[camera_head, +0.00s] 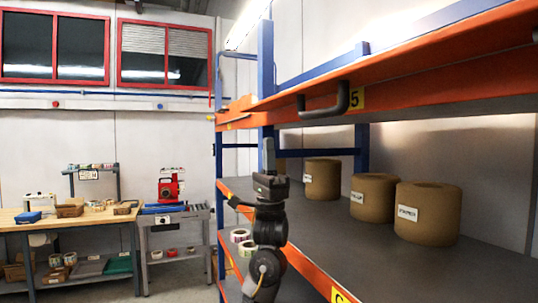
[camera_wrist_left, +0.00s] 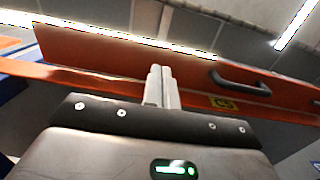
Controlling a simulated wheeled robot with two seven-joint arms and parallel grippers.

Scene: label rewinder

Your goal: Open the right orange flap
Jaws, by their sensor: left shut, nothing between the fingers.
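The orange flap (camera_head: 420,72) runs along the upper level of the blue and orange rack. It carries a black handle (camera_head: 330,103) and a yellow label with a 5 (camera_head: 357,98). Its face looks tilted, but how far it stands open I cannot tell. My left gripper (camera_head: 268,145) points up, shut and empty, below and left of the handle. In the left wrist view, the shut fingertips (camera_wrist_left: 161,72) overlap the orange flap (camera_wrist_left: 110,55), left of the handle (camera_wrist_left: 240,82). Whether they touch the flap is unclear. My right gripper is out of view.
Several brown rolls (camera_head: 428,213) with white labels stand on the grey shelf (camera_head: 370,255) below the flap. A blue post (camera_head: 266,60) rises near my left arm. A workbench (camera_head: 70,220) and a red machine (camera_head: 170,186) stand farther back left.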

